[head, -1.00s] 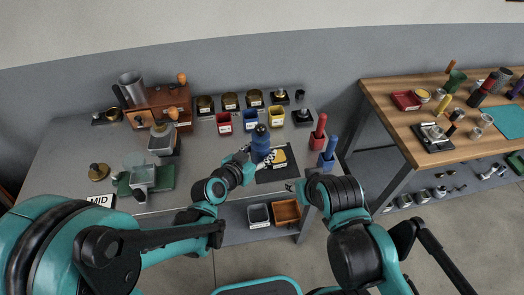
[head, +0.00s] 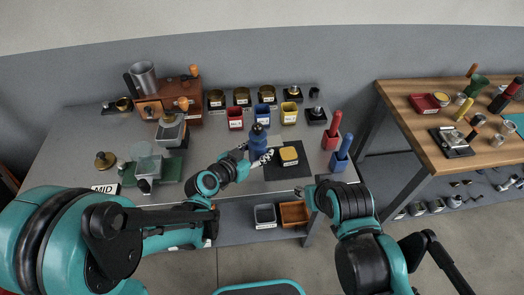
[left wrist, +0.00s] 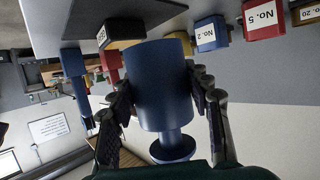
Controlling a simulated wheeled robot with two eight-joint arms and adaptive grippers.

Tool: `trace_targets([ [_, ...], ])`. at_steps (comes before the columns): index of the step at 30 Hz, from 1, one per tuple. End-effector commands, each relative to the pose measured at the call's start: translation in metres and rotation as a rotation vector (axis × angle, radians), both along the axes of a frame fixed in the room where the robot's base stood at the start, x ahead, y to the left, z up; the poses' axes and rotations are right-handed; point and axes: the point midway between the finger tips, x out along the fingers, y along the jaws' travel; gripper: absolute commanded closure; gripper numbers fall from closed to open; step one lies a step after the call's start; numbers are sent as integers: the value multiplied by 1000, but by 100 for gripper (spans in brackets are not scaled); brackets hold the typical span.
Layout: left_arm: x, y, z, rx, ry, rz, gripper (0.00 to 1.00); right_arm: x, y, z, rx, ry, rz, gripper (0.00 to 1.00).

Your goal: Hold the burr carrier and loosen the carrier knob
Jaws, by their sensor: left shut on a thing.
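A dark blue cylinder with a narrower knob-like end, seemingly the burr carrier (head: 258,142), stands upright at the left edge of a black mat on the grey bench. In the left wrist view the blue body (left wrist: 160,85) fills the middle, and its knob (left wrist: 172,147) shows below it. My left gripper (head: 262,158) is shut around the body, with a finger on each side in the left wrist view. My right gripper (head: 304,192) is near the bench's front edge, apart from the blue cylinder. Its jaws are too small and hidden to read.
A yellow-topped block (head: 289,154) sits on the black mat (head: 285,174). A red holder (head: 331,140) and a blue holder (head: 340,159) stand to the right. Coloured bins, including a yellow one (head: 289,115), line the back. Bare bench lies left of the cylinder.

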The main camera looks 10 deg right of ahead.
Motion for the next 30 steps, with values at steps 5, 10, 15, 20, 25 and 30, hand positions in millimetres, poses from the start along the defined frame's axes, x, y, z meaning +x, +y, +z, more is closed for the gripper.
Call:
trace_targets([
  [5, 5, 7, -8, -2, 0, 2, 91, 0, 0, -9, 0, 0, 0, 60],
  [10, 9, 14, -15, -1, 0, 3, 91, 0, 0, -15, 0, 0, 0, 60],
  [15, 12, 20, -22, -1, 0, 3, 91, 0, 0, -22, 0, 0, 0, 60],
  [20, 16, 26, -28, -2, 0, 2, 91, 0, 0, -27, 0, 0, 0, 60],
  [25, 20, 33, -33, -3, 0, 3, 91, 0, 0, -25, 0, 0, 0, 60],
  [30, 24, 39, -40, -1, -1, 2, 91, 0, 0, -25, 0, 0, 0, 60],
])
